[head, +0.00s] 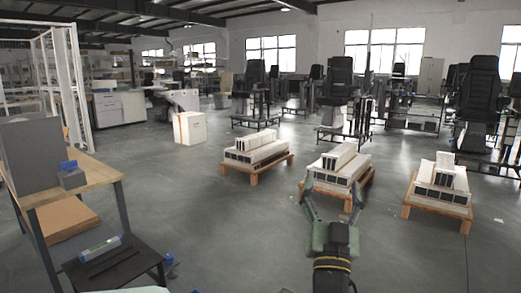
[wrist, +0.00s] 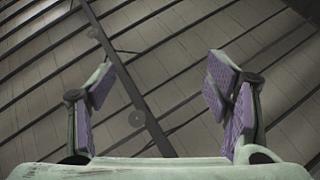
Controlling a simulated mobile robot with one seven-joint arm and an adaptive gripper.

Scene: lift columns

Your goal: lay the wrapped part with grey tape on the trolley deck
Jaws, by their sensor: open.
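My gripper (head: 333,186) is raised in front of me with its two fingers spread apart and nothing between them. In the wrist view the gripper (wrist: 160,95) shows two fingers with purple pads wide apart, with only the ceiling behind them. I cannot tell whether this surface is the trolley deck. I cannot make out grey tape on any part.
A wooden-topped bench (head: 95,174) at the left holds a grey panel (head: 28,155) and a small grey block with a blue item (head: 71,176). Several low wooden pallets with white parts (head: 257,152) stand ahead. A white box (head: 189,128) stands farther back. Grey floor between is clear.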

